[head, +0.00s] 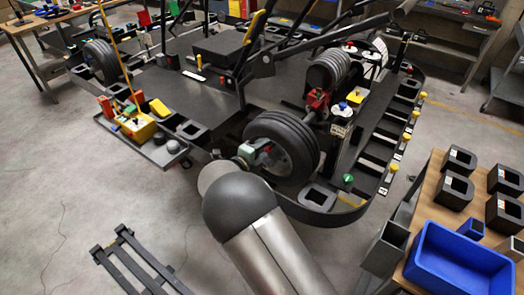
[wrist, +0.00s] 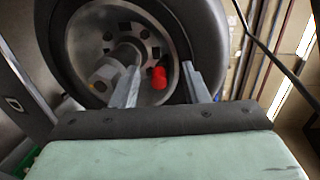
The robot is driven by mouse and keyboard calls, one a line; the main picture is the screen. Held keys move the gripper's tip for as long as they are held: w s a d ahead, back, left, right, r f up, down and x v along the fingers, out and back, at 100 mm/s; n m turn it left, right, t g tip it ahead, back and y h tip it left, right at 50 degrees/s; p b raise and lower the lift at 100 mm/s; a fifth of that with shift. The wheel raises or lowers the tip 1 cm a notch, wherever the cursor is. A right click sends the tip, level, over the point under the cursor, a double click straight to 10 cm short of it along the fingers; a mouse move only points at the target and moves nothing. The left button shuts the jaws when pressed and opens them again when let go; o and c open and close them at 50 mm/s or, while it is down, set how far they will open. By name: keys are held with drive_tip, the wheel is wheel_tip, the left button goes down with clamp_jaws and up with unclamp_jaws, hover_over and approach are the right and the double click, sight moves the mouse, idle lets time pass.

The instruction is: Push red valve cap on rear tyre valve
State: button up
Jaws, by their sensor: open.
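The rear tyre (head: 303,140) stands upright on the kart in the head view, with my arm reaching up to its hub side. In the wrist view the tyre (wrist: 208,35) surrounds a grey rim (wrist: 85,35) with a hub at its middle. The red valve cap (wrist: 159,78) shows at the lower right of the rim, in the gap between my fingers and closer to the right one. My gripper (wrist: 160,76) is open, and neither finger visibly touches the cap. The valve stem is hidden, so I cannot tell whether the cap sits on it.
A yellow box (head: 138,127) and a black tray stand left of the wheel on the kart. A wooden table (head: 432,190) with a blue bin (head: 460,262) and several black holders is at the right. Bare floor lies at the lower left, around a black rack (head: 135,262).

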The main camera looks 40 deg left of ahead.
drive_tip(key=b+v, duration=0.3)
drive_tip(key=v, duration=1.4)
drive_tip(key=shift+s+b, duration=0.25)
drive_tip(key=shift+b, duration=0.15)
drive_tip(key=shift+r, duration=0.1)
drive_tip(key=w+d+r+m+g+h, duration=0.1)
drive_tip(key=w+d+m+g+h, duration=0.2)
drive_tip(key=d+m, duration=0.6)
drive_tip(key=w+d+r+m+g+h, duration=0.2)
drive_tip(key=w+d+m+g, duration=0.3)
drive_tip(key=d, duration=0.7)
drive_tip(key=w+d+r+m+g+h, duration=0.1)
drive_tip(key=w+d+m+h, duration=0.15)
drive_tip(key=d+m, duration=0.7)
drive_tip(key=s+d+r+m+g+y, duration=0.1)
drive_tip(key=s+d+m+g+y, duration=0.35)
drive_tip(key=d+m, duration=1.15)
drive_tip(key=s+d+m+y, duration=0.1)
drive_tip(key=s+d+m, duration=0.2)
drive_tip(key=s+m, duration=0.3)
drive_tip(key=s+d+m+g+y, duration=0.1)
drive_tip(key=s+d+m+y, duration=0.1)
drive_tip(key=s+d+m, duration=0.2)
drive_tip(key=shift+s+m, duration=1.05)
drive_tip(key=shift+m, duration=1.1)
drive_tip(key=shift+f, duration=0.1)
